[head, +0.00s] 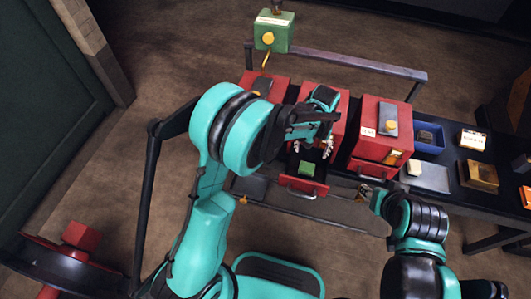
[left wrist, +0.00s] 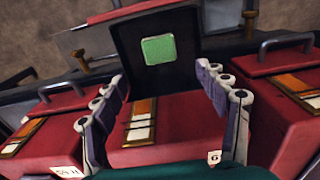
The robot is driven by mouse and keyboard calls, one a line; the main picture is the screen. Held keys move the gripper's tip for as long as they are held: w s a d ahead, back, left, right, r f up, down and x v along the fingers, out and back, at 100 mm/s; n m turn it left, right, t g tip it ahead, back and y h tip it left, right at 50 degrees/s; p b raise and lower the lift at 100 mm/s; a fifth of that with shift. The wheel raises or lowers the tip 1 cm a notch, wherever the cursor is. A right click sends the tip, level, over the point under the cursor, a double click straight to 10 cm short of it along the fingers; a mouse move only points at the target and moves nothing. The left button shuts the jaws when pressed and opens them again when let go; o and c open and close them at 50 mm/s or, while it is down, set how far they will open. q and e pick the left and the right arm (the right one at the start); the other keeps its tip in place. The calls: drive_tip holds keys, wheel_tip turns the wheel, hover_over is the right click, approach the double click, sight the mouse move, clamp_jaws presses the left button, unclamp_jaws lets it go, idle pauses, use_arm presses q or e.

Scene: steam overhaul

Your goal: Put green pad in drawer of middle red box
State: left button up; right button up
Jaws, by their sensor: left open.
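The green pad (head: 307,168) lies inside the pulled-out drawer (head: 318,188) of the middle red box (head: 338,122). In the left wrist view the pad (left wrist: 158,49) lies flat on the dark drawer floor, clear of the drawer walls. My left gripper (head: 313,148) is open and empty above the drawer, its fingers spread to either side and apart from the pad. It also shows in the left wrist view (left wrist: 160,76), over the red box top (left wrist: 175,118). My right gripper (head: 368,197) is low at the right, near the bench's front edge; its jaws are too unclear to read.
Other red boxes stand to the left (head: 277,88) and right (head: 382,128) of the middle one, with drawers shut or hidden. A blue tray (head: 428,139) and small parts lie on the bench at right. A rail runs behind, with a green box (head: 274,30) beyond.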

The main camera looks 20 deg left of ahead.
use_arm(q)
drive_tip(key=s+a+r+t, duration=0.25)
drive_tip(key=a+r, duration=0.25)
drive_tip(key=r, duration=0.3)
drive_tip(key=s+a+r+t, duration=0.2)
drive_tip(key=s+a+r, duration=0.2)
drive_tip(key=s+a, duration=0.2)
drive_tip(key=s+a+r+t, duration=0.2)
drive_tip(key=s+a, duration=0.4)
drive_tip(key=s, duration=0.4)
drive_tip(key=shift+s+a+r+t, duration=0.3)
drive_tip(key=shift+s+r+t, duration=0.05)
drive_tip(key=shift+r, duration=0.55)
